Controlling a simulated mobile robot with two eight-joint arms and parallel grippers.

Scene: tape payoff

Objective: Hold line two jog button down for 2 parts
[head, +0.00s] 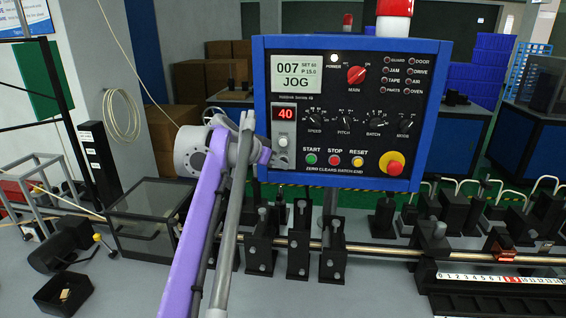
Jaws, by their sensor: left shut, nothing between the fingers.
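The blue-framed control panel (345,185) stands upright in front of me. Its screen (299,72) reads 007 and JOG, with smaller text beside the number. Below it a small red display (286,115) shows 40. A pale round button (283,141) sits under that display; its label is too small to read. My left gripper (279,159) is shut and empty at the panel's lower left, just below this button. My arm hides part of the gripper, and I cannot tell whether its tips touch the panel. My right gripper is not in view.
START (311,159), STOP (334,160) and RESET (357,161) buttons and a red emergency knob (394,168) line the panel's lower edge. Several knobs sit above. A metal rail (350,249) with black fixtures runs below. A small black bin (65,294) stands lower left.

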